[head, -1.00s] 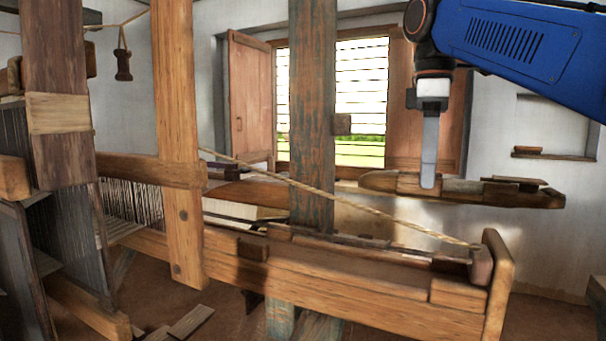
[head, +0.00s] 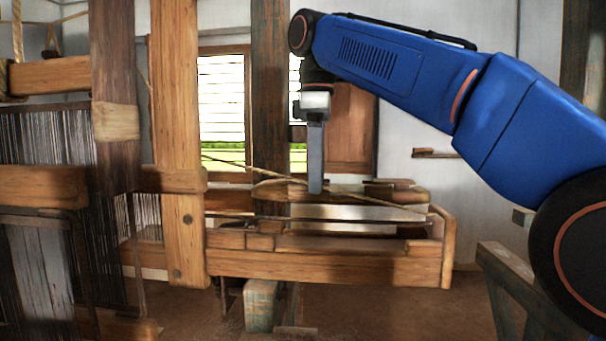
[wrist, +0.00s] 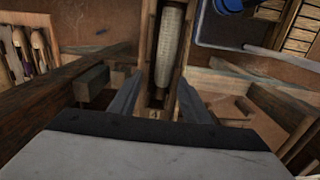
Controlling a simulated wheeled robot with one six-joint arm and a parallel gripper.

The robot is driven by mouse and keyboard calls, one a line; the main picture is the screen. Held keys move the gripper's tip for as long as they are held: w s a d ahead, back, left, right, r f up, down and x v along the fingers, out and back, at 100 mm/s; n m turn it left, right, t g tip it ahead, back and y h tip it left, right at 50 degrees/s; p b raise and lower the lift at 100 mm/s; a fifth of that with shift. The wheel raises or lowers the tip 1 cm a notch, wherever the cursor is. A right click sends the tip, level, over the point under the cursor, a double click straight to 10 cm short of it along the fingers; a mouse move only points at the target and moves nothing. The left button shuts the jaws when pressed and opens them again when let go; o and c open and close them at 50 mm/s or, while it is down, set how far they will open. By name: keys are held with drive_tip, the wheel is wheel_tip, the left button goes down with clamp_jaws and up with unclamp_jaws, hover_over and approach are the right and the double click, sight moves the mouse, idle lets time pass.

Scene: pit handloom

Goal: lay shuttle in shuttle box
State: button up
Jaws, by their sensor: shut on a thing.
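My gripper (head: 315,190) points down and is shut on the shuttle (head: 345,193), a long wooden boat shape lying level. In the wrist view the shuttle (wrist: 149,45), with a pale wound bobbin (wrist: 169,50) in its hollow, runs between the two fingers (wrist: 155,100). The shuttle box (head: 340,268) is the long wooden trough below it in the head view, closed at the right by an upright end block (head: 446,245). The shuttle appears above the box with a gap; whether it is directly over it or behind it I cannot tell.
A rope (head: 375,199) slants down to the box's right end, across the shuttle in the picture. Wooden posts (head: 178,130) and warp threads (head: 45,135) stand left. A weathered bench (head: 510,285) is at right.

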drive_tip(key=shift+f, duration=4.1)
drive_tip(key=o, duration=1.3)
drive_tip(key=shift+r, duration=3.95)
